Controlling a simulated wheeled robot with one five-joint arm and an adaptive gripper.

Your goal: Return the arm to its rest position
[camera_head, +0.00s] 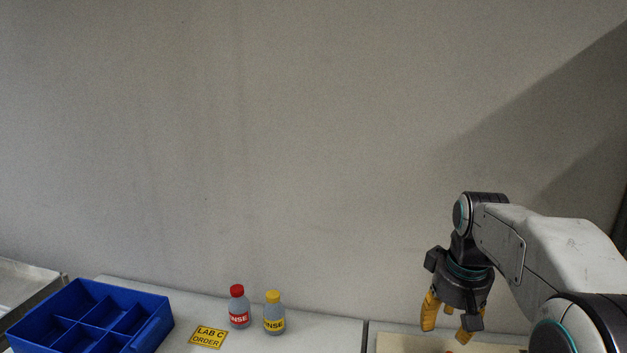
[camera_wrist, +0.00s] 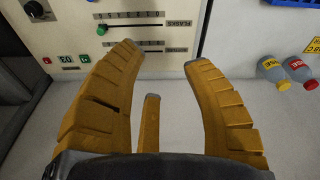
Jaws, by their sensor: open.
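My arm reaches in from the right in the head view and bends down at the wrist. My gripper (camera_head: 447,325) points down at the right, over a cream surface at the picture's lower edge. In the wrist view my gripper (camera_wrist: 160,60) has its yellow fingers spread wide, with nothing between them. Below the fingers lie a pale surface and the cream panel (camera_wrist: 140,12), which has slider scales, a black knob and small coloured buttons. The gripper is apart from the bottles.
A bottle with a red cap (camera_head: 238,308) and one with a yellow cap (camera_head: 274,314) stand on the white table (camera_head: 330,330), left of my gripper. A yellow "LAB C ORDER" sign (camera_head: 208,337) lies beside them. A blue divided bin (camera_head: 155,335) is at the left. The wall behind is bare.

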